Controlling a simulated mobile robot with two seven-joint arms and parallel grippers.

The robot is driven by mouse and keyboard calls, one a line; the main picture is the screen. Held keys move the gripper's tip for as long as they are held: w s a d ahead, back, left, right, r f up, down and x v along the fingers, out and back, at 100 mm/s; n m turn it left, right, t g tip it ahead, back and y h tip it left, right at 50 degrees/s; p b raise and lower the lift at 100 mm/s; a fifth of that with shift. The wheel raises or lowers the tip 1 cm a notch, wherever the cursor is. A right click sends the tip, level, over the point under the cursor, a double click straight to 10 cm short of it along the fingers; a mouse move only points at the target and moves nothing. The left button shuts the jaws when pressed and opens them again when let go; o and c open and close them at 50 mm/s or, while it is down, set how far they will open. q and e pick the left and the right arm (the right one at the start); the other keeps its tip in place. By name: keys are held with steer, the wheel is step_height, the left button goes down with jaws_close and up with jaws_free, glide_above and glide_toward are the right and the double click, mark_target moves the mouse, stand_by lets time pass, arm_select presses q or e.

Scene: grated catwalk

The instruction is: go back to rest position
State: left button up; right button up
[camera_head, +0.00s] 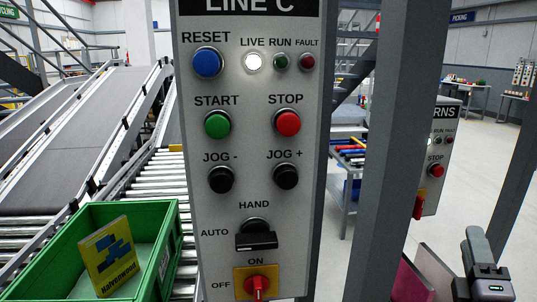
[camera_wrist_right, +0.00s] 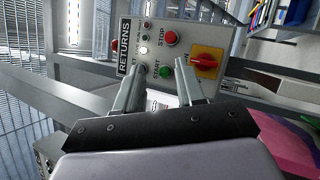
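My right gripper (camera_head: 476,242) shows at the lower right of the head view, in front of the RETURNS panel's side of the scene. In the right wrist view my right gripper (camera_wrist_right: 159,78) has its two fingers apart, with nothing between them. Its fingers point toward the RETURNS panel (camera_wrist_right: 190,62), which shows tilted with its red STOP button, green START button and red rotary switch on yellow. I cannot tell whether the fingers touch the panel. My left gripper is not in view.
The LINE C control panel (camera_head: 252,105) stands close in the middle, its white LIVE lamp lit. A grey post (camera_head: 395,130) stands right of it. A green crate (camera_head: 167,225) with a yellow book (camera_head: 108,258) sits on the roller conveyor at left. The RETURNS panel (camera_head: 437,150) is behind the post.

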steer(key=s+a+f+m+g, duration=0.1)
steer(key=s+f+m+g, duration=0.45)
steer(key=f, duration=0.25)
steer(key=s+a+f+m+g, duration=0.1)
steer(key=s+f+m+g, duration=0.35)
steer(key=f+m, duration=0.3)
steer(key=s+a+f+m+g+y, duration=0.1)
steer(key=s+a+f+g+y, duration=0.7)
steer(key=s+a, duration=0.45)
steer(key=w+a+f+t, duration=0.1)
steer(key=w+f+t, duration=0.1)
steer(key=f, duration=0.3)
steer(key=w+a+f+t+y, duration=0.1)
steer(key=w+a+f+t, duration=0.1)
steer(key=f+t, duration=0.3)
steer(key=shift+w+f, duration=0.25)
steer(key=shift+w, duration=0.35)
